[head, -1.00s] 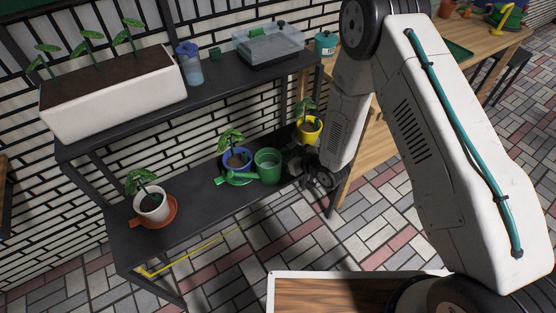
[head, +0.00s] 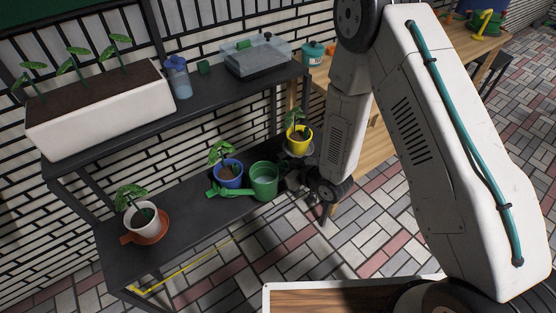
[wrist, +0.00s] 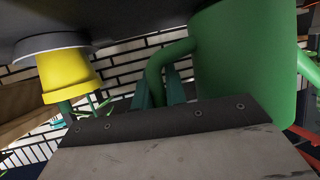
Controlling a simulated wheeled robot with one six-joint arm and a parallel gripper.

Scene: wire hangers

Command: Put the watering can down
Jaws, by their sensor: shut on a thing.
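The green watering can (head: 264,181) is upright at the lower shelf's right part, its spout pointing left in the head view. In the wrist view, which looks upside down, the can's body (wrist: 245,60) fills the upper right and its base is close to the dark shelf surface. I cannot tell whether it touches. My gripper (wrist: 160,92) is shut on the can's curved handle (wrist: 165,60). In the head view my gripper is mostly hidden behind my wrist and in shadow.
On the lower shelf (head: 185,232), a blue pot (head: 229,174) stands just left of the can, close to its spout. A yellow pot (head: 299,139) stands behind it to the right. A white pot (head: 139,215) is at the left end, with bare shelf between. The upper shelf hangs above.

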